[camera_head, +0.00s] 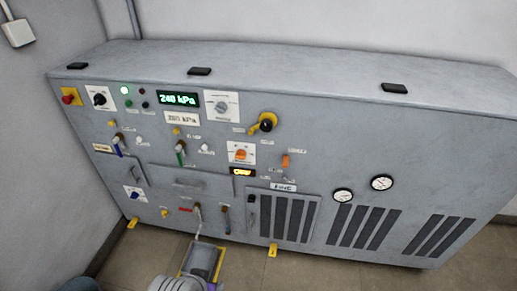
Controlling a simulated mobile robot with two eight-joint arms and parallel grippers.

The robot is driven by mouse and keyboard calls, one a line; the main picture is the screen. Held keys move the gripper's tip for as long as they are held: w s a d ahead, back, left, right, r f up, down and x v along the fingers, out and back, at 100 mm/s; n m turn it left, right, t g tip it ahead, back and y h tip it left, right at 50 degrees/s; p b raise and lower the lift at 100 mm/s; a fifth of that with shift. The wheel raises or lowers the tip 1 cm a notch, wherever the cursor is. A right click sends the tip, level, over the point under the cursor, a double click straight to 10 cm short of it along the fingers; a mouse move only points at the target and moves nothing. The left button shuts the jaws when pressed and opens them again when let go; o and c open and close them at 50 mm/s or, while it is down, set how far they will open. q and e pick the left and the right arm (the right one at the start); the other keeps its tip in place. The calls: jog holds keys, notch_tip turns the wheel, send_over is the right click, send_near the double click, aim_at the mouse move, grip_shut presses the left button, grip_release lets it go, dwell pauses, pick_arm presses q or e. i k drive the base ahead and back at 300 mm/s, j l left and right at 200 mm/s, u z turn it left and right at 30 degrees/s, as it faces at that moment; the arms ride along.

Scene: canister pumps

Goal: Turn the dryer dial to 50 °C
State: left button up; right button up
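A grey machine cabinet (330,150) carries several dials, and their small labels are too blurred to read, so I cannot tell which is the dryer dial. A grey dial (221,106) sits on a white scale plate right of the green display (179,98), which reads 240 kPa. An orange dial (240,154) sits on a white plate lower down, above a small amber display (242,171) that I cannot read. A black dial (99,98) is at the upper left and a blue one (133,193) at the lower left. Neither gripper's fingers show.
A red button (68,98) on yellow, a black-and-yellow knob (265,123), an orange lever (286,161) and several valve handles crowd the panel. Two round gauges (381,183) (342,195) sit at the right.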

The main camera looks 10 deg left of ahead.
aim_at(241, 154)
jog(key=i+j, duration=0.25)
jog(key=j, duration=0.15)
jog(key=i+j, duration=0.5)
jog(key=j, duration=0.25)
